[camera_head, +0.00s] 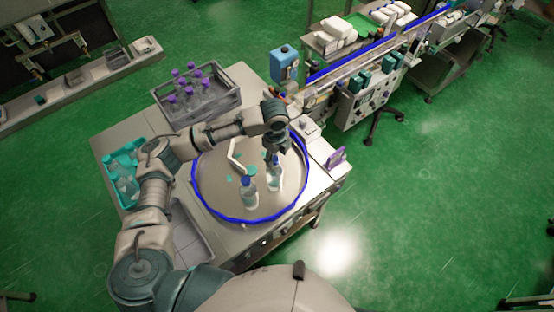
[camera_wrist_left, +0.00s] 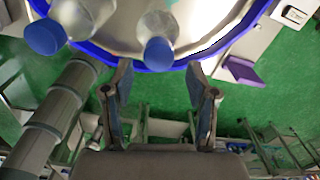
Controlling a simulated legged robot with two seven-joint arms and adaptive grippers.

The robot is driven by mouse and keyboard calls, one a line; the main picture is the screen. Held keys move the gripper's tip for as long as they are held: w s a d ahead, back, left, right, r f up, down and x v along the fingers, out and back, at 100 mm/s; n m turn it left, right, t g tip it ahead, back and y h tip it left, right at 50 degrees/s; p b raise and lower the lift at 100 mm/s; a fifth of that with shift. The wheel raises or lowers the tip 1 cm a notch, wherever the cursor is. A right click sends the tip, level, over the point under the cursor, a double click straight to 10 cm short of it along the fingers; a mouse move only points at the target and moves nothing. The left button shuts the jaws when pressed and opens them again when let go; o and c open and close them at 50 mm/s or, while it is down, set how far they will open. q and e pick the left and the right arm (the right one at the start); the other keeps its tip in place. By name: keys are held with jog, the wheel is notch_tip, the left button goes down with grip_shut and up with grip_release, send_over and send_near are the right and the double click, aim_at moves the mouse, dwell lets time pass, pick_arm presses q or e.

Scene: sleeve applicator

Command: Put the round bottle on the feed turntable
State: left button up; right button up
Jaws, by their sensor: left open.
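The feed turntable (camera_head: 218,190) is a round metal disc with a blue rim. Two clear bottles with blue caps stand upright on it: one nearer the front (camera_head: 249,195) and one to its right (camera_head: 274,181). My left gripper (camera_head: 275,154) is above the right-hand bottle. In the left wrist view my left gripper (camera_wrist_left: 158,68) is open, and one bottle's blue cap (camera_wrist_left: 158,54) is centred just past its fingertips, with no grip on it. The other bottle's cap (camera_wrist_left: 45,37) is further left. My right gripper is not in view.
A grey crate (camera_head: 233,101) of purple-capped bottles stands behind the turntable. A teal bin (camera_head: 113,158) with clear bottles and an empty-looking grey tray (camera_head: 207,243) are to the left. A purple piece (camera_head: 336,158) stands at the right edge; a conveyor runs behind. The turntable's left front is bare.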

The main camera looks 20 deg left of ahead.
pick_arm(q)
notch_tip(320, 180, up, 9)
jog(key=shift+b, duration=0.45)
jog(key=shift+s+a, duration=0.1)
jog(key=shift+a, duration=0.1)
